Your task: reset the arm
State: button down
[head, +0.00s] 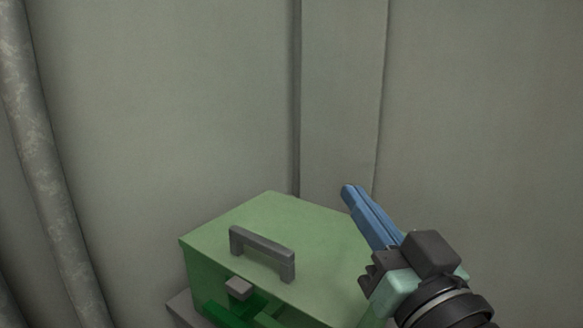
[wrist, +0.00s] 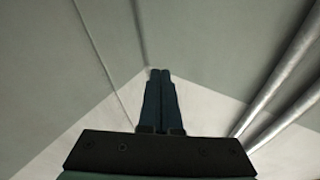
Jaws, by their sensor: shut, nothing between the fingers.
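My gripper (head: 347,190) is at the right in the head view, with its blue fingers shut together and nothing between them. The fingers point up and to the left, in front of the grey wall and beside the far right part of a green box. In the wrist view my gripper (wrist: 160,72) also shows its two dark blue fingers side by side, with no object at the tips.
The green box (head: 215,236) with a grey handle (head: 262,252) and a grey latch (head: 239,288) stands at the bottom centre. Grey walls (head: 165,100) rise behind it. A grey pipe (head: 45,160) runs down the left. The wrist view shows two pipes (wrist: 285,75).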

jog(key=s+a+r+t+h+p, duration=0.2)
jog(key=s+a+r+t+p, duration=0.15)
jog(key=r, duration=0.65)
jog(key=s+a+r+m+t+h+p, duration=0.1)
jog(key=s+a+r+t+h+p, duration=0.2)
jog(key=r, duration=0.6)
jog(key=s+a+r+t+p, duration=0.1)
jog(key=s+a+r+p, duration=0.2)
jog(key=r, duration=0.7)
notch_tip(320, 180, up, 35)
jog(key=d+p, duration=0.1)
jog(key=p, duration=3.4)
jog(key=shift+s, duration=0.35)
jog(key=shift+f, duration=0.1)
